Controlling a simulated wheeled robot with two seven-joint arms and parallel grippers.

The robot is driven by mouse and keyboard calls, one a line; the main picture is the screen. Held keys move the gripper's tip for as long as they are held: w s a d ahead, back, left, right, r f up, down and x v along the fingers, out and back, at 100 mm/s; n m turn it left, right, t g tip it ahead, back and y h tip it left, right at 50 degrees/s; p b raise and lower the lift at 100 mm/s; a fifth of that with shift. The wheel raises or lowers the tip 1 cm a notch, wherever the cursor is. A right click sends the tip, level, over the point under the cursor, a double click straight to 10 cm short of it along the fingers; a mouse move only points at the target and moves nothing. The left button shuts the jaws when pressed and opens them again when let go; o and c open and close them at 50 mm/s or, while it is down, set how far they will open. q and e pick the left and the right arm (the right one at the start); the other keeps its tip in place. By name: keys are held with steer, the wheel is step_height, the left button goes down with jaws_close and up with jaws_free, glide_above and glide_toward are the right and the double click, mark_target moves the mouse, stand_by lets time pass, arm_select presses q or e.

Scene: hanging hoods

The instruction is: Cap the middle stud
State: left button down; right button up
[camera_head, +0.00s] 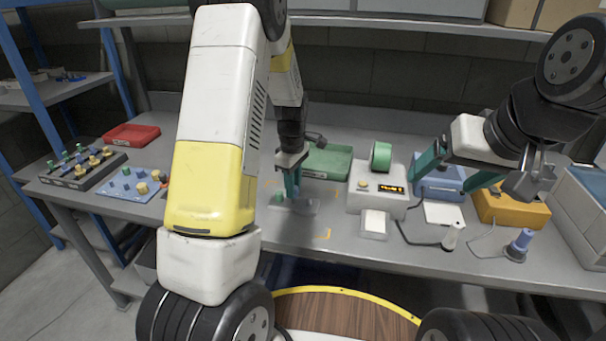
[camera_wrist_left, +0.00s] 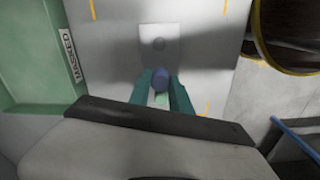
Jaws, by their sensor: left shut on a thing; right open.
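My left gripper (camera_head: 292,190) is shut on a small blue cap (camera_wrist_left: 160,78), pointing down over a pale plate (camera_head: 306,209) on the bench. In the left wrist view the cap is between the teal fingertips, above the plate's middle. One round bare stud (camera_wrist_left: 158,43) shows on the plate (camera_wrist_left: 150,30) ahead of the cap. A green cap (camera_head: 278,197) stands at the plate's left end. The middle stud is hidden, and I cannot tell whether the blue cap touches it. My right gripper (camera_head: 456,172) is open and empty, above the right part of the bench.
A blue board (camera_head: 130,186) and a dark rack (camera_head: 85,168) hold several caps at the left. A red tray (camera_head: 131,134) and a green tray (camera_head: 328,163) stand behind. A white device (camera_head: 377,196), a blue box (camera_head: 438,183) and a yellow box (camera_head: 511,209) crowd the right.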

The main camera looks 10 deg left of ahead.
arm_select(q)
steer(key=shift+f, duration=1.35)
stand_by(0.5)
steer(key=c, duration=1.1)
jaws_free()
step_height(320, 180, up, 8)
steer(key=shift+s+r, duration=0.1)
steer(key=shift+r, duration=0.15)
steer(key=s+r+m+t+h, duration=0.2)
steer(key=s+r+m, duration=0.4)
steer(key=r, duration=0.4)
steer(key=s+d+r+m+t, duration=0.1)
steer(key=s+r+m, duration=0.3)
steer(key=s, duration=0.5)
steer(key=s+d+r+m+t, duration=0.1)
steer(key=s+r+m+t, duration=0.2)
steer(key=s, duration=0.6)
steer(key=shift+d+r+m, duration=0.2)
steer(key=shift+r+m, duration=0.7)
steer(key=shift+m, duration=0.2)
